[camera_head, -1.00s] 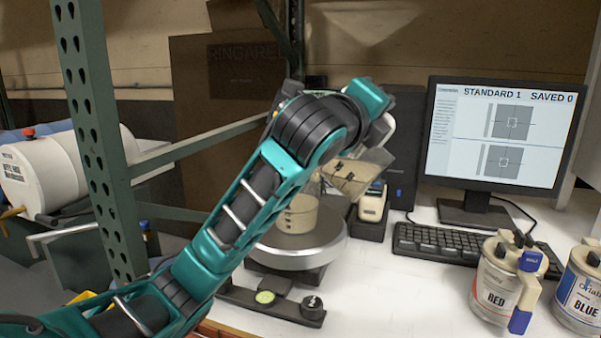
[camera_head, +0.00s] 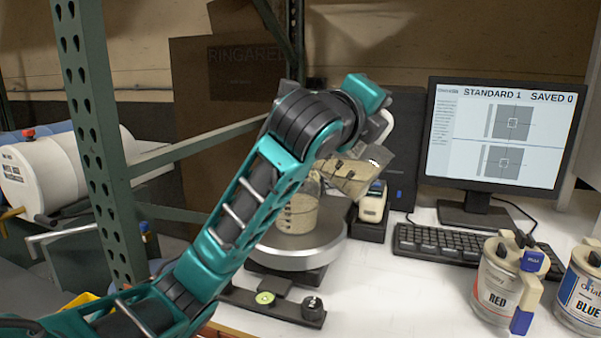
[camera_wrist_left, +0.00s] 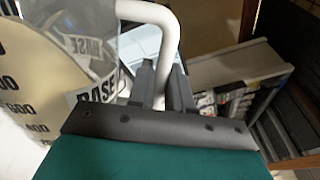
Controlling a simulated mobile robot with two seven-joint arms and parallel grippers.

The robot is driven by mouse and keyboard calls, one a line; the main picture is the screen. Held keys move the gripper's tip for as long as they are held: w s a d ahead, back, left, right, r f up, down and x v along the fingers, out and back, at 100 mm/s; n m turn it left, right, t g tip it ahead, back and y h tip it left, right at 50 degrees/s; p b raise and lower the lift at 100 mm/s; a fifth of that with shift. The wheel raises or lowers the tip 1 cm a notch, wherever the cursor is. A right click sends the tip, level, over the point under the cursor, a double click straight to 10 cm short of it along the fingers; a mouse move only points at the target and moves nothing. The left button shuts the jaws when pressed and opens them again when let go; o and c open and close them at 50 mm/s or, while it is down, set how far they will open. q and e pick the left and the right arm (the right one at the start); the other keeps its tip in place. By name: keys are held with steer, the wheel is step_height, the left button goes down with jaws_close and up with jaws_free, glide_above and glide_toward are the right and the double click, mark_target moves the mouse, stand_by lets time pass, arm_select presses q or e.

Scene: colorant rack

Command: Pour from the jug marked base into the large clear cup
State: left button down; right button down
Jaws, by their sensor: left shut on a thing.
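The clear jug (camera_head: 362,172) is held tilted over the scale, its mouth side toward the large clear cup. The large clear cup (camera_head: 298,214) stands upright on the round scale pan and holds beige material; my arm covers part of it. My left gripper (camera_wrist_left: 166,80) is shut on the jug's white handle, which shows in the left wrist view (camera_wrist_left: 168,35). There the jug's label reads BASE (camera_wrist_left: 103,90). In the head view my wrist hides the left fingertips. Whether a stream falls between jug and cup is hard to tell. My right gripper is not in view.
The scale's round pan (camera_head: 300,248) sits on the white table. Behind it are a small device in a dark dock (camera_head: 372,207), a keyboard (camera_head: 450,245) and a monitor (camera_head: 500,140). Red (camera_head: 500,280) and blue (camera_head: 582,285) colorant cans stand at right. A green post (camera_head: 95,140) rises at left.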

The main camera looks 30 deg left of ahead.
arm_select(q)
steer(key=shift+a+r+n+b, duration=0.2)
steer(key=shift+a+n+b, duration=0.1)
steer(key=shift+n+b, duration=0.1)
stand_by(0.8)
steer(key=shift+a+r, duration=0.2)
steer(key=shift+r, duration=0.05)
stand_by(2.1)
steer(key=d+f+m+p, duration=0.1)
steer(key=d+m+p, duration=0.1)
steer(key=p, duration=0.1)
steer(key=shift+d+f+m, duration=0.15)
steer(key=shift+f+m, duration=0.05)
steer(key=shift+m, duration=0.1)
steer(key=shift+s+f, duration=0.1)
steer(key=shift+d+f+m+p, duration=0.15)
steer(key=shift+d+m+p, duration=0.1)
steer(key=shift+m+p, duration=0.15)
steer(key=shift+d+f+m, duration=1.55)
steer(key=shift+f+m, duration=0.7)
steer(key=shift+f, duration=1.9)
steer(key=shift+d+f+m, duration=1.55)
steer(key=shift+f+m, duration=0.7)
steer(key=shift+f, duration=1.85)
steer(key=shift+r, duration=2.35)
